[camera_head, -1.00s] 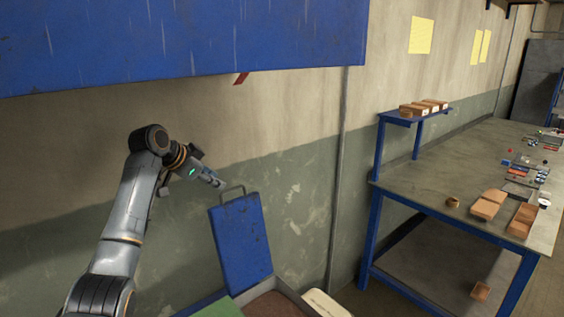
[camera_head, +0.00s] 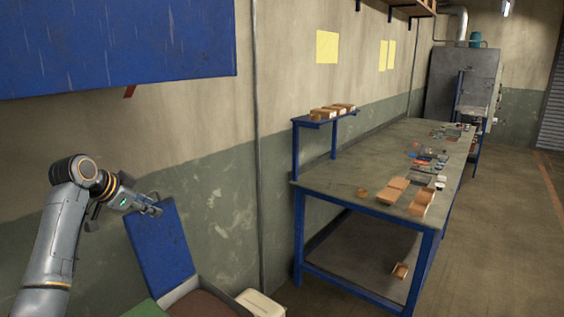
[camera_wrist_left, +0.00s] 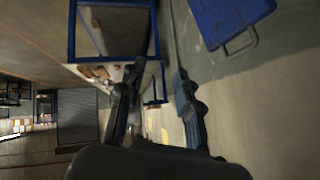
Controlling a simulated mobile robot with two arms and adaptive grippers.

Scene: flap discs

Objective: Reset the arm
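My left arm comes in at the lower left of the head view. Its gripper (camera_head: 150,206) is raised beside the top of an upright blue lid (camera_head: 162,240), in front of the wall. In the left wrist view the two fingers (camera_wrist_left: 155,95) are spread apart with nothing between them. The blue lid also shows in that view (camera_wrist_left: 228,18), at the upper right with its handle, apart from the fingers. My right gripper is not in view.
A workbench (camera_head: 345,165) with blue legs stands right of centre, bearing boxes and several small parts. An open bin (camera_head: 200,300) lies below the lid, next to a pale box (camera_head: 262,303). A blue panel (camera_head: 120,45) hangs overhead. The floor at right is clear.

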